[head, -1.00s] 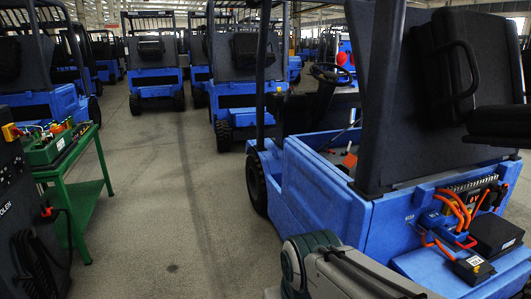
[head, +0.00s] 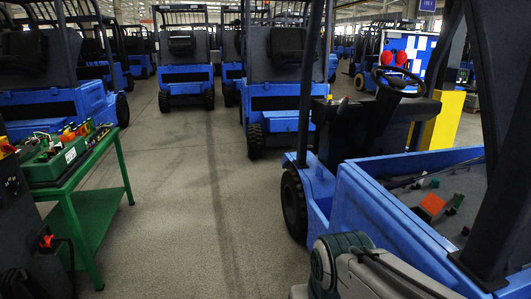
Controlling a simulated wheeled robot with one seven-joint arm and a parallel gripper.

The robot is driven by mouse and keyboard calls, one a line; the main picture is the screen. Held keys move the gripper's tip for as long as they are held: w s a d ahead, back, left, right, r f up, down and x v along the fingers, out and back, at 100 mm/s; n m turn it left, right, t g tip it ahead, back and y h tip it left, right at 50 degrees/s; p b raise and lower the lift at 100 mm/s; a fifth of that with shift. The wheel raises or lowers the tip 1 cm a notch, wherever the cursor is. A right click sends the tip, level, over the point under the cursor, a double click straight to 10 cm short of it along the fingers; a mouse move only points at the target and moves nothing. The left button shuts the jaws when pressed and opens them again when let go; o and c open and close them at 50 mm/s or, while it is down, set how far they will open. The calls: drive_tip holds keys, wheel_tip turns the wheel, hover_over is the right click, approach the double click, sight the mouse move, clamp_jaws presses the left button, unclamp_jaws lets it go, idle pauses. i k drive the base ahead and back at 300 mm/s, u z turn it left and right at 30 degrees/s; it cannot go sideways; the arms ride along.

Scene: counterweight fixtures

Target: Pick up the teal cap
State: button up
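I cannot make out a teal cap for certain in the head view. Small items lie in the open bay (head: 455,200) of the near blue forklift (head: 375,215) at right. Among them are a red-orange block (head: 432,205) and small green bits, too small to name. My gripper is not in view. Only part of my own arm, grey with a dark green joint, shows at the bottom centre.
A green table (head: 110,168) at left bears a green box (head: 55,160) with red and yellow parts. Several blue forklifts (head: 290,105) stand behind. Bare grey floor (head: 190,220) lies between the table and the near forklift.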

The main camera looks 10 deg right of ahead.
sight(435, 183)
drive_tip(key=i, duration=3)
drive_tip(key=z, duration=2.95)
drive_tip(key=i, duration=0.45)
drive_tip(key=u, duration=0.1)
